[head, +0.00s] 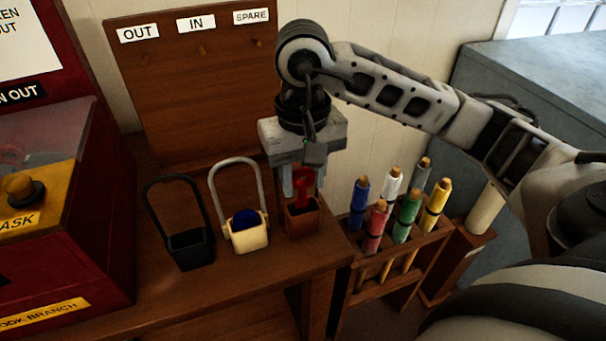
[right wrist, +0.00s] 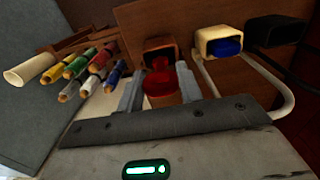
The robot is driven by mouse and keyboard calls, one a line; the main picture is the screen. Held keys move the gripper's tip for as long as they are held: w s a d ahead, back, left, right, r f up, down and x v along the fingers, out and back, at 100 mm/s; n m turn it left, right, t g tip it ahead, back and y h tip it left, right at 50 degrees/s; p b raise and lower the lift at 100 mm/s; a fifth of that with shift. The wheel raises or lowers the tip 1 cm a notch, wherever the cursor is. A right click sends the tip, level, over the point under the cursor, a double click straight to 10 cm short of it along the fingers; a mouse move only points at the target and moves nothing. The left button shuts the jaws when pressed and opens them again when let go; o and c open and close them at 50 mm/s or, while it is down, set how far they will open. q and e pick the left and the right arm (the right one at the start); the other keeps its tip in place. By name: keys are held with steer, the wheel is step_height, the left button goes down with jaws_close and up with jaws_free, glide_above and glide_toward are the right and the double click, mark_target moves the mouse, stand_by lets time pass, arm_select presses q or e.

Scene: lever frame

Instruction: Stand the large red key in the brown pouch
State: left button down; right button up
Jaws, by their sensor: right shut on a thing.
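The large red key (head: 302,186) is upright between the fingers of my right gripper (head: 303,183), which is shut on it. The brown pouch (head: 303,219) stands at the right end of the wooden shelf, directly under the gripper. In the head view the key's lower end overlaps the pouch's mouth. In the right wrist view the red key (right wrist: 158,84) shows between the fingers, with the brown pouch (right wrist: 160,48) just beyond it. I cannot tell how deep the key's lower end sits in the pouch. My left gripper is not in view.
A cream pouch (head: 247,238) with a blue thing inside and a black pouch (head: 191,250) stand to the left. A rack (head: 428,243) of several coloured rolled flags is to the right. A board (head: 194,90) labelled OUT, IN, SPARE stands behind; a red cabinet (head: 98,215) is at left.

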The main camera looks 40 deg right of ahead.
steer(key=shift+f+b, duration=1.25)
steer(key=o, duration=0.8)
steer(key=shift+r, duration=0.1)
steer(key=shift+o, duration=1)
step_height(320, 180, up, 6)
steer(key=p, duration=0.4)
steer(key=shift+r, duration=0.6)
